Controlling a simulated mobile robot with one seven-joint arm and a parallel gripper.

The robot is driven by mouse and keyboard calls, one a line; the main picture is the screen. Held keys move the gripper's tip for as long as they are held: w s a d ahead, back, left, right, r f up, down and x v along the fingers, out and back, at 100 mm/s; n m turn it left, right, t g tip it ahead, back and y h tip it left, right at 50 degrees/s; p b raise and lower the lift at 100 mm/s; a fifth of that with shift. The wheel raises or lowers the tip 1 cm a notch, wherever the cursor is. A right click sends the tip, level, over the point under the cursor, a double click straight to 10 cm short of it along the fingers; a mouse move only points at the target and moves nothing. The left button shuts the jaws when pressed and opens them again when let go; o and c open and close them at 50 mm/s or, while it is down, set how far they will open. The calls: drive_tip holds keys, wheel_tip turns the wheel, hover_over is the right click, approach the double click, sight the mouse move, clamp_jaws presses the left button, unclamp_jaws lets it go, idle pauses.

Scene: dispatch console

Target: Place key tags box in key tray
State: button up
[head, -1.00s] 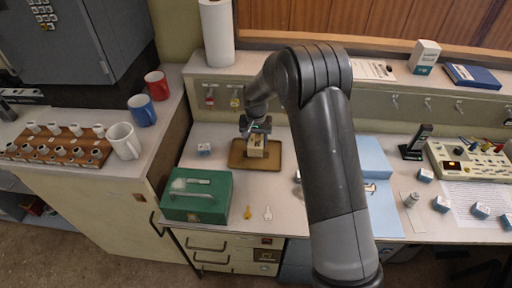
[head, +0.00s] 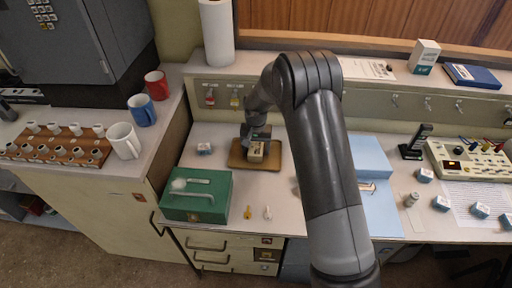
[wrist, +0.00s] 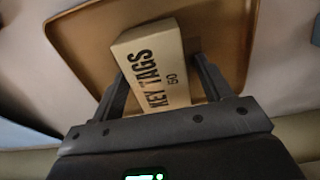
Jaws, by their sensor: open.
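The key tags box (wrist: 155,62) is a small tan carton with dark "KEY TAGS" lettering. It is in the brown key tray (wrist: 85,50), and in the head view the box (head: 256,152) stands near the middle of the tray (head: 236,160). My gripper (wrist: 163,72) is open, with one finger on each side of the box. Whether the fingers touch the box is not clear. In the head view my gripper (head: 256,137) is just behind and above the box, and partly hides it.
A green box (head: 197,196) stands front left of the tray. A yellow key (head: 248,212) and a pale key (head: 267,212) lie in front. A blue folder (head: 370,157) lies to the right.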

wheel_tip(320, 180, up, 12)
drive_tip(key=shift+r, duration=0.2)
idle(0.4)
wheel_tip(320, 180, up, 10)
drive_tip(key=r+t, duration=0.1)
hover_over(256, 146)
drive_tip(key=s+d, duration=0.5)
drive_tip(key=d, duration=0.1)
drive_tip(key=s+d+r+t, duration=0.2)
drive_tip(key=s+d+r, duration=0.5)
drive_tip(key=s, duration=0.1)
drive_tip(key=s+d+r+t, duration=0.1)
drive_tip(key=s+d, duration=0.3)
drive_tip(key=s, duration=0.7)
drive_tip(key=s+d+r+t, duration=0.1)
drive_tip(key=s+d, duration=0.3)
drive_tip(key=s, duration=0.6)
drive_tip(key=shift+s+r+t, duration=0.3)
drive_tip(key=shift+s+r, duration=0.05)
drive_tip(key=shift+r, duration=0.15)
